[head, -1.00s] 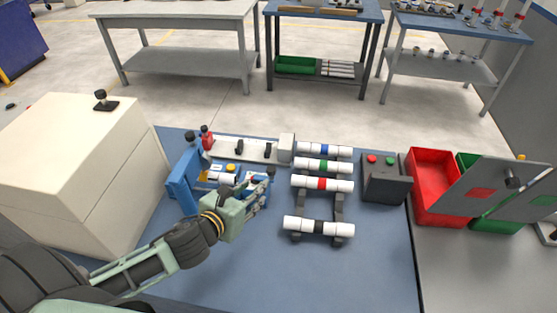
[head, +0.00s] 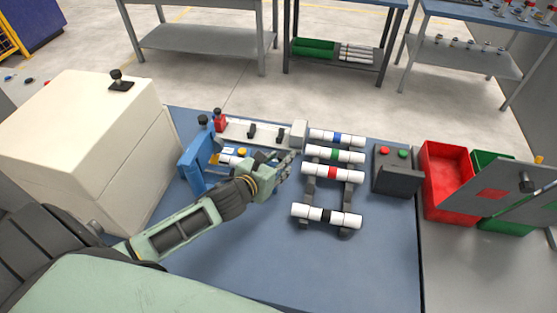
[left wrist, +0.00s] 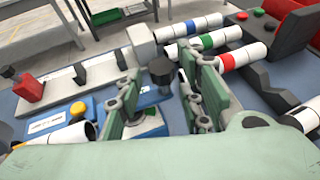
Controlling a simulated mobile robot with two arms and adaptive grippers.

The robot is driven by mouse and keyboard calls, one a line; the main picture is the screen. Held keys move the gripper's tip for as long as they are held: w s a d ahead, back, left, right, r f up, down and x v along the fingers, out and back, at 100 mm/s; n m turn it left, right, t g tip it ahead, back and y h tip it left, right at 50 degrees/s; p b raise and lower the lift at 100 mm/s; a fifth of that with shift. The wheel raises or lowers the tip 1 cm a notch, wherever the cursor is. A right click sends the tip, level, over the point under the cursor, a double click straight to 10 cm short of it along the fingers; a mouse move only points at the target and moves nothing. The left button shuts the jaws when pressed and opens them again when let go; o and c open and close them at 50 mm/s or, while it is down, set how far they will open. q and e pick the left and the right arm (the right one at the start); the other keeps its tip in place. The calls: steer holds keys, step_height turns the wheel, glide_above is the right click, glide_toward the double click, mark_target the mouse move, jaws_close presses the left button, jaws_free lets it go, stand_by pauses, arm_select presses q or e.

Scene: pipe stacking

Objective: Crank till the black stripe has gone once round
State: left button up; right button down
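My left gripper (head: 290,162) reaches over the bench between the blue fixture (head: 197,160) and the pipe rack. In the left wrist view its two fingers (left wrist: 166,90) are apart. A black knob (left wrist: 161,70) shows between and beyond them, above a blue part; I cannot tell whether they touch it. A white pipe (head: 233,161) lies in the fixture, and its dark open end shows in the left wrist view. The black stripe (head: 327,216) I can see is on the nearest white pipe on the rack. My right gripper is not in view.
White pipes with blue, green (head: 334,155) and red stripes lie behind on the rack. A button box (head: 397,176), red bin (head: 447,165) and green bin are to the right. A large cream box (head: 75,135) stands left. The front bench is clear.

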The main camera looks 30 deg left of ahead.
arm_select(q)
jaws_close()
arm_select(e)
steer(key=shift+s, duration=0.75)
arm_select(q)
steer(key=shift+w+n+y, duration=0.15)
steer(key=shift+n+y, duration=0.15)
steer(key=shift+y, duration=0.1)
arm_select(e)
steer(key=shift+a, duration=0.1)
